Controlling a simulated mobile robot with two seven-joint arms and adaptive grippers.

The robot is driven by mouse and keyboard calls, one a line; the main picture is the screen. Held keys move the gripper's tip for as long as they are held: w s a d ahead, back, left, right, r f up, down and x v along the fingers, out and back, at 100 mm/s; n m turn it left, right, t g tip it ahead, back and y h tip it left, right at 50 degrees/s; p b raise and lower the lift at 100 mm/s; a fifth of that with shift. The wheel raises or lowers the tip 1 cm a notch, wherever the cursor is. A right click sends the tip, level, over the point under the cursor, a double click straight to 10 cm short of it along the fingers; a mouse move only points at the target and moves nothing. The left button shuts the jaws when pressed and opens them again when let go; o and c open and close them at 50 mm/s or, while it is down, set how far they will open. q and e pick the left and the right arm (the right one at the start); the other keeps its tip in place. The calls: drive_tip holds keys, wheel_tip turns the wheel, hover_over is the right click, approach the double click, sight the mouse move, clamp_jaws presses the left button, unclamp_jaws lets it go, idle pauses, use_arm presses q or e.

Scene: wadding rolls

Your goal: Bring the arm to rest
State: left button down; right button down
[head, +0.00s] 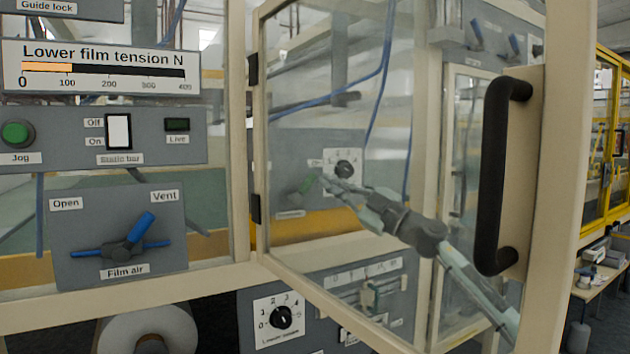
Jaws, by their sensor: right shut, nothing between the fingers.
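My right gripper (328,182) shows in the middle of the head view, through the clear pane of an open guard door (300,110). Its fingers are shut with nothing between them. The fingertips point left, near a small dial (344,169) on a grey panel; I cannot tell whether they touch anything. My right arm runs from the gripper down to the lower right, partly cut off by the door's frame. My left gripper is not in view.
The door's black handle (495,175) stands out close at the right. At the left are a film tension gauge (105,68), a green jog button (17,133) and a blue film air valve (128,240). A lower dial (281,317) and a white roll (150,330) are below.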

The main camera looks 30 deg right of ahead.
drive_tip(key=shift+v, duration=0.85)
drive_tip(key=shift+w, duration=0.1)
drive_tip(key=s+f+m+g+h, duration=0.25)
drive_tip(key=f+m+h, duration=0.2)
drive_tip(key=f, duration=1.05)
drive_tip(key=s+f+m+g+h, duration=0.2)
drive_tip(key=s+f+m+h, duration=0.25)
drive_tip(key=f, duration=1.15)
drive_tip(key=s+f+m+g+h, duration=0.2)
drive_tip(key=f+m+h, duration=0.25)
drive_tip(key=f, duration=1.05)
drive_tip(key=s+a+f+g+y, duration=0.1)
drive_tip(key=s+a+f+g, duration=0.2)
drive_tip(key=s+f, duration=0.5)
drive_tip(key=s+a+f+g+y, duration=0.1)
drive_tip(key=s+a+f+g, duration=0.3)
drive_tip(key=s+f, duration=0.4)
drive_tip(key=s+a+f+g+y, duration=0.1)
drive_tip(key=s+a+f+g, duration=0.2)
drive_tip(key=s, duration=1.1)
wheel_tip(320, 180, down, 5)
drive_tip(key=shift+a+r+g, duration=0.1)
drive_tip(key=shift+a+g, duration=0.25)
drive_tip(key=shift+a, duration=0.9)
drive_tip(key=shift+w, duration=0.15)
